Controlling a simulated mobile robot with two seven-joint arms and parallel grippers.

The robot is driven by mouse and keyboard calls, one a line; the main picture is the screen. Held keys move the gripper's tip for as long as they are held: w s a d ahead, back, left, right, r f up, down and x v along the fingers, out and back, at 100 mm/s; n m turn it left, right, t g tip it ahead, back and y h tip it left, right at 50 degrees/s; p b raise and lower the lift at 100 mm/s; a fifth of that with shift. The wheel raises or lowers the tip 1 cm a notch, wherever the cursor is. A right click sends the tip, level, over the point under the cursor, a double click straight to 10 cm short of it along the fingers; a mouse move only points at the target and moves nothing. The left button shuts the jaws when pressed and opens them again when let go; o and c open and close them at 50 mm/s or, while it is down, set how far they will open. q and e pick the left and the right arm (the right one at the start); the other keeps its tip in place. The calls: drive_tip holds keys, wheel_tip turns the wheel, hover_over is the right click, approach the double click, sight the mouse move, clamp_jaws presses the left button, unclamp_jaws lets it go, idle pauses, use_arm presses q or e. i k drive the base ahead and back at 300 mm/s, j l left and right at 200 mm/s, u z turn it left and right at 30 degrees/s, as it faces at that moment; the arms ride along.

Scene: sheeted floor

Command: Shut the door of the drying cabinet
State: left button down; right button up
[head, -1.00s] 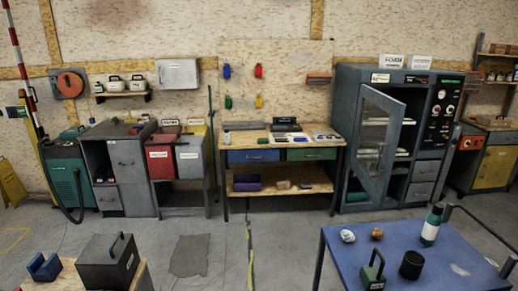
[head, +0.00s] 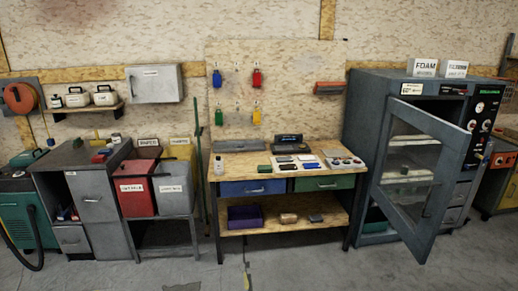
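The drying cabinet (head: 364,108) is a tall dark grey unit at the right of the head view. Its glass-paned door (head: 449,175) stands open, swung out toward me, with a vertical handle on its frame. A control panel with dials (head: 486,112) is on the cabinet's right side, partly behind the door. Neither of my grippers is in the head view.
A wooden workbench (head: 232,147) with blue and green drawers stands left of the cabinet. Grey cupboards (head: 95,195) and a red bin (head: 135,190) stand further left. A teal machine (head: 20,215) is at the far left.

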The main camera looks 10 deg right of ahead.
sight(455, 141)
drive_tip(key=i+z, duration=0.2)
drive_tip(key=i, duration=0.3)
drive_tip(key=i+j+z, duration=0.2)
drive_tip(key=i, duration=0.35)
drive_tip(key=i+j+z, duration=0.15)
drive_tip(key=i, duration=0.35)
drive_tip(key=i+z, duration=0.3)
drive_tip(key=z, duration=0.15)
drive_tip(key=i+j+z, duration=0.1)
drive_tip(key=i+z, duration=0.2)
drive_tip(key=z, duration=0.15)
drive_tip(key=i+j+z, duration=0.2)
drive_tip(key=z, duration=0.25)
drive_tip(key=i+j+z, duration=0.2)
drive_tip(key=i+j, duration=0.45)
drive_tip(key=i, duration=0.15)
